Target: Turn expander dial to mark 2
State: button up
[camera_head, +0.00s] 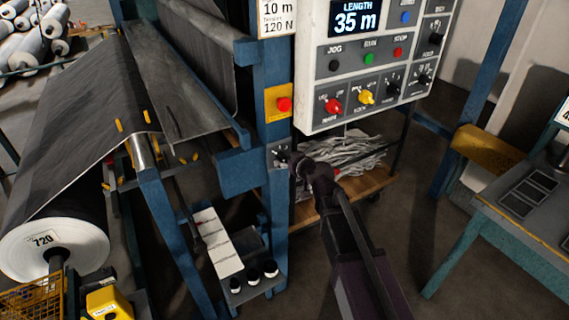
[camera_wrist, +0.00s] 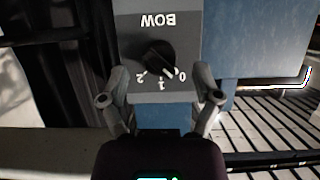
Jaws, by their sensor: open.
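The expander dial (camera_wrist: 157,58) is a black knob on a grey plate (camera_wrist: 133,29) lettered BOW, upside down in the wrist view. White marks 0, 1 and 2 run along the plate's side nearer my gripper. The knob's white pointer line lies near the 0, on the side toward 1. In the head view the dial (camera_head: 281,156) sits on the blue machine post, below the red button. My gripper (camera_wrist: 161,80) is open, with one finger on each side of the plate's lower part. I cannot tell whether the fingers touch anything. It also shows in the head view (camera_head: 294,163), close to the dial.
A white control panel (camera_head: 318,92) with knobs and a LENGTH display overhangs my gripper. A red button on a yellow box (camera_head: 279,103) is above the dial. A wooden cart of grey scraps (camera_head: 345,155) stands behind. A blue table (camera_head: 525,205) is at right.

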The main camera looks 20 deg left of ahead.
jog(key=shift+x, duration=1.1)
grip_shut()
jog(key=shift+d, duration=0.1)
